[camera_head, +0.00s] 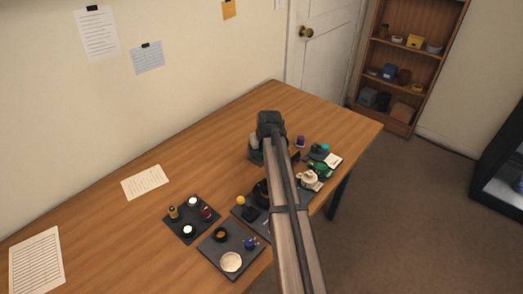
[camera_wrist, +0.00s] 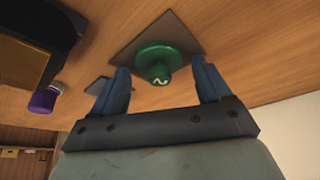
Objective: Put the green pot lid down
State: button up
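The green pot lid (camera_wrist: 158,52) shows in the wrist view, with its round knob facing me and a pale mark on it. It appears to rest on a square grey-brown mat (camera_wrist: 128,50) on the wooden table. My gripper (camera_wrist: 163,76) is open, with one blue finger on each side of the knob and a visible gap on both sides. Nothing is held. In the head view my arm hides the fingers, and I cannot make out the lid for certain.
A black box-like object with a yellowish panel (camera_wrist: 22,62) and a purple-capped item (camera_wrist: 43,100) are left in the wrist view. In the head view, dark trays with small parts (camera_head: 214,248) are at the table's front. The table's left part (camera_head: 110,230) is mostly clear.

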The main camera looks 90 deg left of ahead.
jog(key=shift+o, duration=0.3)
jog(key=shift+r, duration=0.15)
jog(key=v, duration=1.2)
